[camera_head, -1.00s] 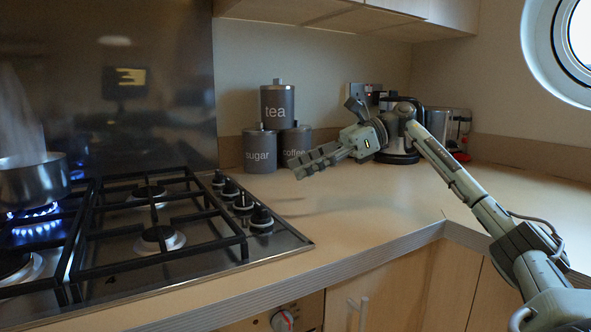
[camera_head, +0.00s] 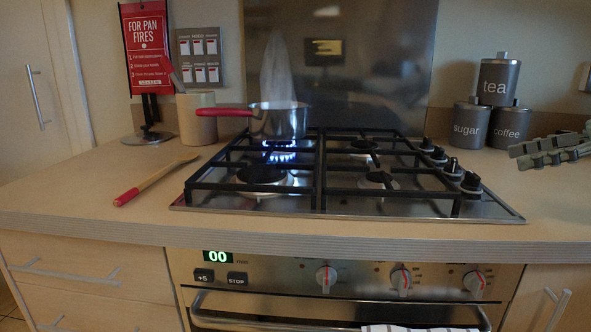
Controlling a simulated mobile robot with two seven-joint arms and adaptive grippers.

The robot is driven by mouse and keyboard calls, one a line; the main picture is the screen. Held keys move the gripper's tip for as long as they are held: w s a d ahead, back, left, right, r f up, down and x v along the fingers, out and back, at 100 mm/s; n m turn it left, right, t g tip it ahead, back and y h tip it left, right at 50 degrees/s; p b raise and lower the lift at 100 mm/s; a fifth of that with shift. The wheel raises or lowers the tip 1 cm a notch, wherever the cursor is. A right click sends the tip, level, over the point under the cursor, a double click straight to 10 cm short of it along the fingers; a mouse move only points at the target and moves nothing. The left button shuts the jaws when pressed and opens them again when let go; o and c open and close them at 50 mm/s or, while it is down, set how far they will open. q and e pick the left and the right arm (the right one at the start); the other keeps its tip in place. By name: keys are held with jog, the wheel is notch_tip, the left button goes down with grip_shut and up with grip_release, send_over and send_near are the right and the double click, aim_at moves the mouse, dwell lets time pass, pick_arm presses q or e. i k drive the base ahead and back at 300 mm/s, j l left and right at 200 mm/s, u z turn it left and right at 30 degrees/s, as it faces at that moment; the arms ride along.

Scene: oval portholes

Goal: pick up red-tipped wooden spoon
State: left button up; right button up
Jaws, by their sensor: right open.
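The red-tipped wooden spoon (camera_head: 156,179) lies on the counter left of the hob. Its red handle end points to the front left, and its bowl lies toward the back right. My right gripper (camera_head: 515,158) shows at the right edge of the view, above the counter in front of the canisters. It is open and empty, far to the right of the spoon with the hob between them. My left gripper does not show.
A steaming pan (camera_head: 278,121) with a red handle stands on a lit burner of the hob (camera_head: 340,207). A beige crock (camera_head: 196,120) and a red pan-fire sign (camera_head: 147,50) stand behind the spoon. Grey canisters (camera_head: 498,82) stand at right. Counter around the spoon is clear.

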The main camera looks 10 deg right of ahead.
aim_at(127, 197)
jog(key=k+j, duration=0.45)
jog(key=j, duration=0.15)
jog(key=k+j, duration=0.45)
jog(key=j, duration=0.15)
